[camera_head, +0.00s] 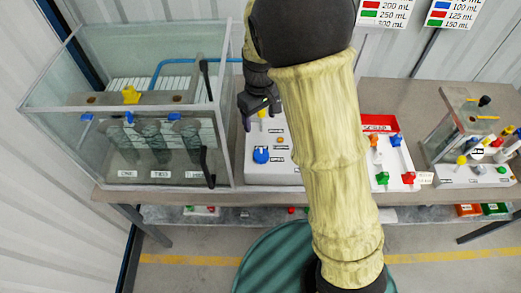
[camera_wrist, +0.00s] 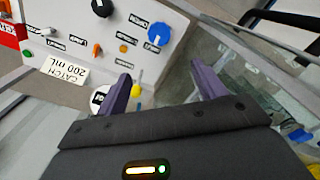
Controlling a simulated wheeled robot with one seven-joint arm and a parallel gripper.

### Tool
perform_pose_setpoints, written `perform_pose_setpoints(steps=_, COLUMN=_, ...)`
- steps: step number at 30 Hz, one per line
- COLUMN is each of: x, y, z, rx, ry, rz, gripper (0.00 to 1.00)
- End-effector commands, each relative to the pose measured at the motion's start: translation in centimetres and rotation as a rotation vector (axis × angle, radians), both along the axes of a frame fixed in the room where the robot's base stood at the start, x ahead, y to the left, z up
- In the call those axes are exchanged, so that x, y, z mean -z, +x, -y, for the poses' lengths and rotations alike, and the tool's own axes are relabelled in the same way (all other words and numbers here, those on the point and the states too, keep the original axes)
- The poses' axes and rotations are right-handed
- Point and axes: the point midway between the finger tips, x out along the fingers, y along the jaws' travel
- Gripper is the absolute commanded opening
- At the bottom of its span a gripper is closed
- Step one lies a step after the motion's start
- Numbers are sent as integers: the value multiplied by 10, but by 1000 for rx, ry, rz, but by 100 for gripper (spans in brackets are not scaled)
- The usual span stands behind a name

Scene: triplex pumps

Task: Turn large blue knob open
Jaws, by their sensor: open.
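The large blue knob (camera_head: 260,155) sits on the front left of a white panel box (camera_head: 285,174) on the bench. It also shows in the wrist view (camera_wrist: 160,37), at the upper middle, beyond my fingertips. My gripper (camera_wrist: 163,84) is open, with its two purple fingers apart and nothing between them at the tips. In the head view my gripper (camera_head: 254,112) hangs over the back left of the panel, behind the blue knob and apart from it. My arm hides the right part of the panel.
A glass tank (camera_head: 125,115) with a yellow knob (camera_head: 131,95) stands close on the left. A small yellow knob (camera_wrist: 136,90) is beside one finger. Orange knobs and a black knob (camera_wrist: 102,7) share the panel. Another panel (camera_head: 388,160) with coloured valves stands to the right.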

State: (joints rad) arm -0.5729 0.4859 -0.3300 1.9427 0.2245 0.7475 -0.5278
Motion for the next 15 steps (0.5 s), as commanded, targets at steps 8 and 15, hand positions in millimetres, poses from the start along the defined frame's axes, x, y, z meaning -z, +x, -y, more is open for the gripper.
perform_pose_setpoints(steps=8, x=31, y=-1, z=1, rx=3, ry=-3, rz=-7, gripper=70)
perform_pose_setpoints(steps=15, x=72, y=-1, z=1, rx=2, ry=-2, rz=-6, gripper=70)
